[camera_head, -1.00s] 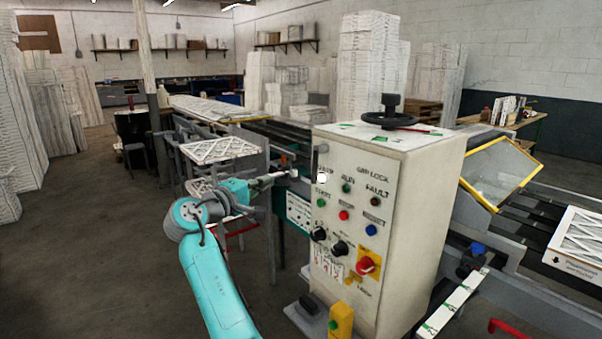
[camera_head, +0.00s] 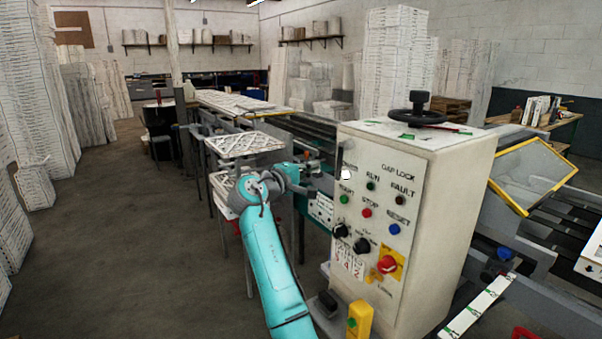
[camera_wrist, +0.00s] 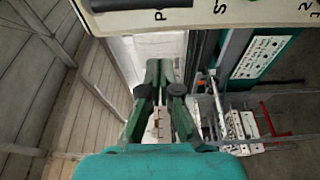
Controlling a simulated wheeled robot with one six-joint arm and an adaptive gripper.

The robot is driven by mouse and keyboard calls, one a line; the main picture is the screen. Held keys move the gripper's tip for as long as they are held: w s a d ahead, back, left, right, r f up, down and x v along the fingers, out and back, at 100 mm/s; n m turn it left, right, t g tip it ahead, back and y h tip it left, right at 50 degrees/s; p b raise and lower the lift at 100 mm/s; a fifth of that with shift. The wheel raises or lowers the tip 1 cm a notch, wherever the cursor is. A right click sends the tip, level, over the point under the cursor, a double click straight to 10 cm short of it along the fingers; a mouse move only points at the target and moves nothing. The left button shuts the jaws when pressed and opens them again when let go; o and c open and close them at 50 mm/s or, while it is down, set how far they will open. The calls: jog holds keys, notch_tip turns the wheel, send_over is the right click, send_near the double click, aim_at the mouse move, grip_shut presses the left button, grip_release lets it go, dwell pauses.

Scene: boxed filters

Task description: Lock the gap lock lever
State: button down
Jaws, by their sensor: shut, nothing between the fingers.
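The white control cabinet (camera_head: 445,215) stands right of centre in the head view, with the words GAP LOCK on its front panel. A small white round knob (camera_head: 345,174) shows at the panel's upper left edge, beside a dark upright piece; I cannot tell for sure that this is the gap lock lever. My gripper (camera_head: 315,188) is just left of the cabinet, below the knob's height and apart from it. In the wrist view my gripper (camera_wrist: 158,68) has its green fingers together and empty. A dark bar (camera_wrist: 140,4) crosses the lettered panel at the top edge there.
A black handwheel (camera_head: 416,113) sits on the cabinet top. A red rotary switch on a yellow plate (camera_head: 387,264) is low on the panel. A yellow-framed clear guard (camera_head: 533,177) is at right. A rack holding filters (camera_head: 244,144) stands behind my arm. Open floor lies left.

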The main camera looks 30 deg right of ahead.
jog(key=shift+s+d, duration=1.5)
jog(key=shift+s, duration=0.1)
